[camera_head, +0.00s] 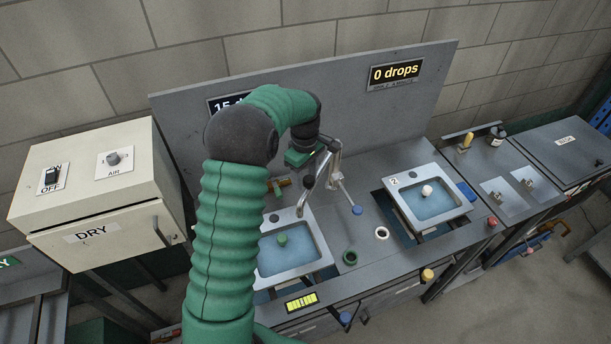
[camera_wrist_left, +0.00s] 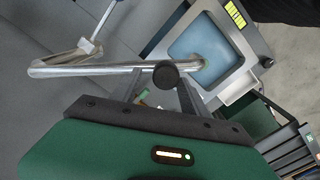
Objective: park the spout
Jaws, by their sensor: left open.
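The metal spout (camera_head: 331,163) rises behind the left basin (camera_head: 288,250), and its bent end hangs over that basin's upper right rim. A dark round knob (camera_head: 308,182) sits on it. In the left wrist view the spout (camera_wrist_left: 95,68) is a shiny tube crossing in front of my fingers, with the knob (camera_wrist_left: 165,74) between them. My left gripper (camera_head: 303,160) is open at the spout; it also shows in the left wrist view (camera_wrist_left: 160,90). I cannot tell whether the fingers touch the tube. My arm hides part of the left basin. My right gripper is not in view.
The right basin (camera_head: 427,203), marked 2, holds water and a white ball-like plug. The back panel carries a "0 drops" display (camera_head: 396,73). A DRY cabinet (camera_head: 95,190) stands at the left.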

